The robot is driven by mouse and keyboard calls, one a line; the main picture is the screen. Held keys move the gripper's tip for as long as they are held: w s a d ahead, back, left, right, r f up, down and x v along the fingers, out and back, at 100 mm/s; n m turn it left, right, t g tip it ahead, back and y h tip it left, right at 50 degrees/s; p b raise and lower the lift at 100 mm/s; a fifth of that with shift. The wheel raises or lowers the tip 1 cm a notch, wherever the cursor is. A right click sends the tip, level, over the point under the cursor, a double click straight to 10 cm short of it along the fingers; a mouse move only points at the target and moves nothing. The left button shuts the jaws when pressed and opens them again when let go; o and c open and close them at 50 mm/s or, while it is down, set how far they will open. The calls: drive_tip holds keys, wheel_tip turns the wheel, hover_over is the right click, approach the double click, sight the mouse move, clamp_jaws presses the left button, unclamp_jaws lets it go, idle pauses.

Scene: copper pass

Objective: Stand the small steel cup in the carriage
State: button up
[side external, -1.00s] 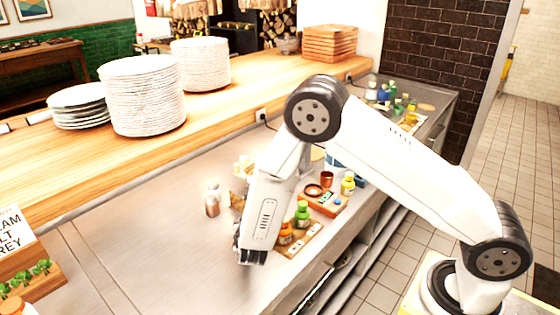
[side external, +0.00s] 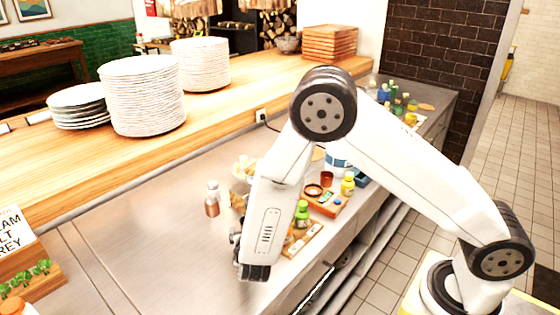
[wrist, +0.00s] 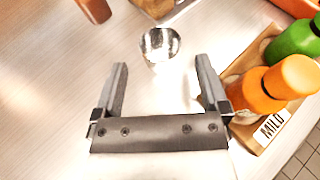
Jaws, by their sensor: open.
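The small steel cup (wrist: 160,44) shows in the wrist view as a shiny round rim, just beyond my fingertips and roughly centred between them. My gripper (wrist: 162,66) is open, with nothing between its fingers. In the side view my gripper (side external: 254,271) is low over the steel counter, and the cup is hidden behind my arm. I cannot tell for certain which thing is the carriage. An orange-red tray (side external: 334,210) with a dark ring and a copper cup (side external: 327,178) stands to the right of my gripper.
A wooden holder (wrist: 247,58) marked MILD, with an orange bottle (wrist: 258,90) and a green bottle (wrist: 298,36), is close to my right finger. A brown-filled shaker (side external: 212,203) stands left of my arm. The counter at left (side external: 120,230) is clear.

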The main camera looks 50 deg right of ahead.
drive_tip(key=shift+v, duration=1.05)
drive_tip(key=shift+o, duration=0.4)
